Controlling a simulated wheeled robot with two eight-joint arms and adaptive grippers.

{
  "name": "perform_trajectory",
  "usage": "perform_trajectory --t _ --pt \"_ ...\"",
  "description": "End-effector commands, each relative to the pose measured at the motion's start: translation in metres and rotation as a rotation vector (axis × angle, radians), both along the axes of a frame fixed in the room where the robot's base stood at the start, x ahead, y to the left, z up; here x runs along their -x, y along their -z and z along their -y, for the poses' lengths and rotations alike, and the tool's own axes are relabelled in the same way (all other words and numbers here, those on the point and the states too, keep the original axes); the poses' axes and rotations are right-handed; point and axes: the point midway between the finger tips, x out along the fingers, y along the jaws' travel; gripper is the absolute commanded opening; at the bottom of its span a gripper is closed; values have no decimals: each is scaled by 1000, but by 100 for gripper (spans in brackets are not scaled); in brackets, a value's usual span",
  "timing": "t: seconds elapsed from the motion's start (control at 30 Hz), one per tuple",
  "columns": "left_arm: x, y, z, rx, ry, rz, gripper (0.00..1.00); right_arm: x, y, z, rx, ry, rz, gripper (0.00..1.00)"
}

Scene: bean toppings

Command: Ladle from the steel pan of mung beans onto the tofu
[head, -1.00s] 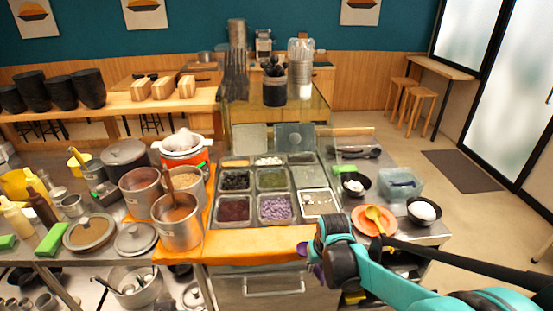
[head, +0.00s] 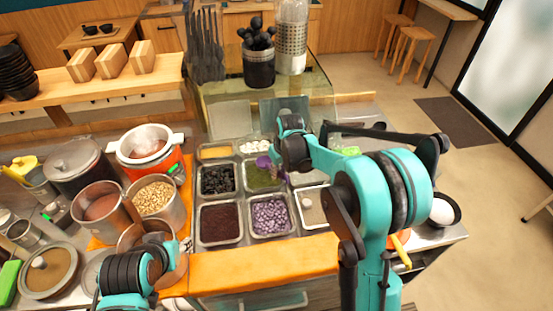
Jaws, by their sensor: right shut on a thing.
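The steel pan of green mung beans (head: 258,187) sits in the middle of the pan grid in the head view. My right gripper (head: 273,160) is over that pan, shut on a purple ladle (head: 263,163). The ladle's bowl is at the pan's top edge; whether it touches the beans I cannot tell. A black bowl with a white piece in it (head: 443,210), perhaps the tofu, stands at the right, partly behind my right arm. My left gripper (head: 180,262) is at the lower left over a pot; its fingers are unclear.
Pans of black beans (head: 217,181), dark red beans (head: 220,222) and purple beans (head: 270,216) surround the green pan. Pots and an orange cooker (head: 150,155) crowd the left. A yellow spoon (head: 401,251) is at the right.

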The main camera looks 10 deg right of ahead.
Motion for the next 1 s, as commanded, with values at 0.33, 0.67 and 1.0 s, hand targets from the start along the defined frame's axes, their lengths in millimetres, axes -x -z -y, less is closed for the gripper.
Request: perform_trajectory --t 0.33,0.67,1.0 --pt "0 24 0 0 0 0 40 -3 37 -1 10 -1 -34 0" --pt "0 49 0 0 0 0 40 -6 79 -2 24 -1 -74 0" --pt "0 71 0 0 0 0 40 -28 103 -9 -27 0 83 0"
